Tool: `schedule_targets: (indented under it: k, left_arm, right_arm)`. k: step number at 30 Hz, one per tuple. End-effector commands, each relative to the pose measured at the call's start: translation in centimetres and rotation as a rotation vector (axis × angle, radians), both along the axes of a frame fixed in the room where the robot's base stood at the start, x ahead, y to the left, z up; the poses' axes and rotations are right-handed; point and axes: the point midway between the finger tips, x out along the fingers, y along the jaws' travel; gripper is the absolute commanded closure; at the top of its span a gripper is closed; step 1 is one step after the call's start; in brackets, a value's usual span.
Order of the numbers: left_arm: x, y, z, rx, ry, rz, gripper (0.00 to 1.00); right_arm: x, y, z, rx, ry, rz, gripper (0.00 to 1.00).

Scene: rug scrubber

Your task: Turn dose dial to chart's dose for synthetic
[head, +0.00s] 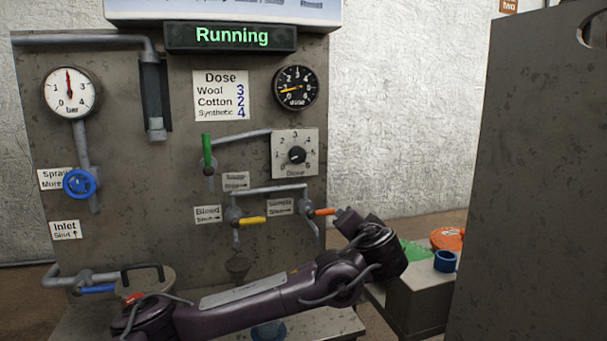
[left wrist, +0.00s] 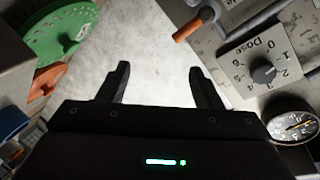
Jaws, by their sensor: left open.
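The dose dial (head: 296,155) is a dark knob on a pale numbered plate, right of centre on the grey panel. It also shows at the upper right of the left wrist view (left wrist: 264,74); I cannot read its setting surely. The chart (head: 221,95) lists Wool 3, Cotton 2, Synthetic 4. The round black dose gauge (head: 297,88) above the dial has a yellow needle pointing left, near the low numbers. My left gripper (left wrist: 158,85) is open and empty, with its fingers apart from the dial, below and right of it in the head view. My right gripper is out of view.
An orange-handled valve (head: 324,212) and a yellow-handled valve (head: 252,220) sit on pipes below the dial. A green lever (head: 207,152) stands left of it. A display (head: 231,37) reads Running. A grey partition (head: 535,180) stands at right.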

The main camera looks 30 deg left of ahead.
Motion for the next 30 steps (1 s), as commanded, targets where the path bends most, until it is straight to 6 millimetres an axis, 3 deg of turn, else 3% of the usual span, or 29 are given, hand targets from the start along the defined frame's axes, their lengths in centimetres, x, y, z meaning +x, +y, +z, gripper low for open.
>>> schedule_targets:
  k: [1, 3, 6, 9, 14, 30]
  left_arm:
    - [0.1, 2.2, 2.9, 0.022, -0.057, 0.053, 0.41]
    - [-0.1, 4.6, 6.2, 0.041, -0.119, 0.113, 0.41]
    - [-0.7, 7.4, 9.8, 0.056, -0.188, 0.184, 0.41]
    - [-1.3, 9.2, 11.9, 0.061, -0.23, 0.229, 0.41]
    - [-1.2, 10.5, 13.1, 0.062, -0.25, 0.253, 0.41]
    - [3.3, 15.7, 13.0, 0.062, -0.249, 0.249, 0.41]
  right_arm:
    - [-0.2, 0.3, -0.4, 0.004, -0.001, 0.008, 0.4]
    - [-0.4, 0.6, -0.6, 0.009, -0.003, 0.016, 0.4]
    - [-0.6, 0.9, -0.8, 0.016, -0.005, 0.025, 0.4]
    - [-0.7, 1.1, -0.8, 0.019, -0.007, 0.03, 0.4]
    - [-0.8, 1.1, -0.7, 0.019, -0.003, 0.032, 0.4]
    - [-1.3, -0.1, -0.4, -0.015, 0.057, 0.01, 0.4]
